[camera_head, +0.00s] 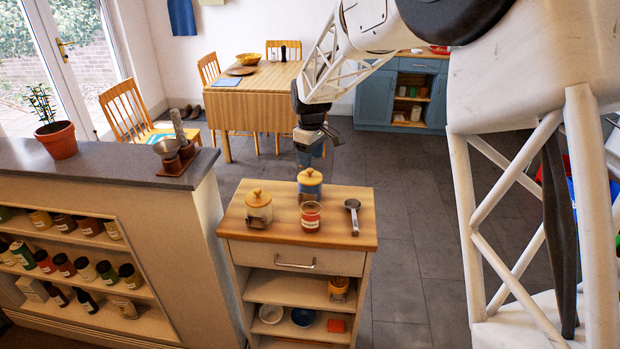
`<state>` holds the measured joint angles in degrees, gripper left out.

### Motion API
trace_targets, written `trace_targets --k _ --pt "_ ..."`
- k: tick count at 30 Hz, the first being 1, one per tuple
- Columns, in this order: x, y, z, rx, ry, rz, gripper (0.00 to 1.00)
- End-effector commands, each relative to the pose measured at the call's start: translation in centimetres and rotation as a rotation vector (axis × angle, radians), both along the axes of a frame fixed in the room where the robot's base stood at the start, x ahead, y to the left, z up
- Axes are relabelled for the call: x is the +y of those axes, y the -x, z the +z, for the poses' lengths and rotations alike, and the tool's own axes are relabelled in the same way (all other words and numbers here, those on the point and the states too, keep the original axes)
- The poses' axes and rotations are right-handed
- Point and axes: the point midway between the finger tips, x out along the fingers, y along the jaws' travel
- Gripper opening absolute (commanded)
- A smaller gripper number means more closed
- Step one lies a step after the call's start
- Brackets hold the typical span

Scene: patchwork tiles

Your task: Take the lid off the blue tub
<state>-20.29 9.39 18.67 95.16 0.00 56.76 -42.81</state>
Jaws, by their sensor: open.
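The blue tub (309,191) stands upright on the wooden top of a small cabinet (345,225). Its yellow lid (310,176), with a small knob, sits on it. My gripper (312,152) is above the tub, pointing down, open and apart from the lid. The fingertips are small and dark here, and their exact gap is hard to see.
A cream tub (259,211) with a similar lid stands to the left. A red-and-white labelled cup (310,217) stands in front of the blue tub, and a metal scoop (353,214) lies to the right. A grey counter (110,165) with a potted plant (57,139) is at left.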

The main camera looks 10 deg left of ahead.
Motion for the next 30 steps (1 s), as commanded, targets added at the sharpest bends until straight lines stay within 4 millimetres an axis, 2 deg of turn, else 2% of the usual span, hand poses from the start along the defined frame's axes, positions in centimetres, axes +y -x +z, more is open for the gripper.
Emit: trace_targets --k 15,30 --pt "0.2 0.1 -4.8 0.002 0.001 0.000 0.51" --pt "0.2 0.0 -5.1 0.000 0.000 0.000 0.51"
